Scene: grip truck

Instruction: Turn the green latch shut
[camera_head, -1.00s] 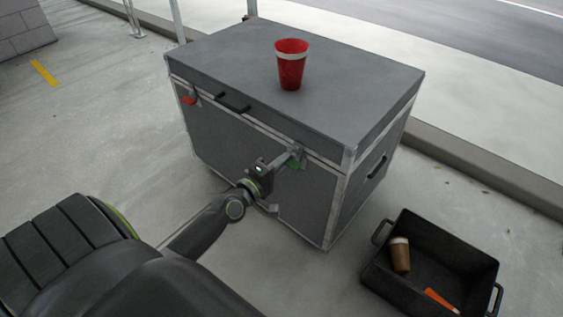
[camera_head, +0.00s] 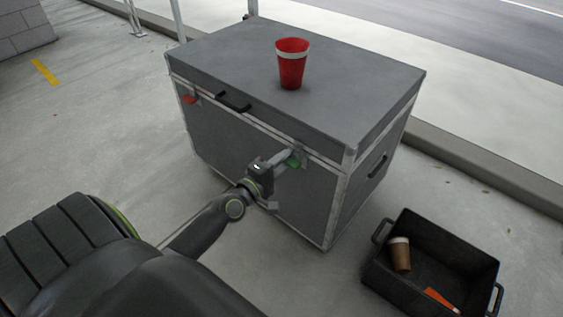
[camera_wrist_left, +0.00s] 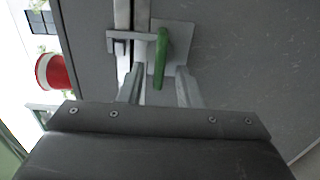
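The green latch (camera_head: 294,161) is on the front of the grey case (camera_head: 235,150), near its right corner at the lid seam. In the left wrist view its green handle (camera_wrist_left: 161,55) lies along the seam, and a metal bar (camera_wrist_left: 125,36) on it reaches across the seam toward the lid. My left gripper (camera_head: 284,160) is at the latch. In the wrist view its two fingers (camera_wrist_left: 158,84) are apart, with the handle's free end between their tips; I cannot tell whether they touch it. My right gripper is not in view.
A red cup (camera_head: 291,66) stands on the case lid. A red latch (camera_head: 190,99) and a black handle (camera_head: 233,102) are on the case front to the left. A black crate (camera_head: 378,268) with a brown cup (camera_head: 400,254) and an orange item (camera_head: 441,299) stands at lower right.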

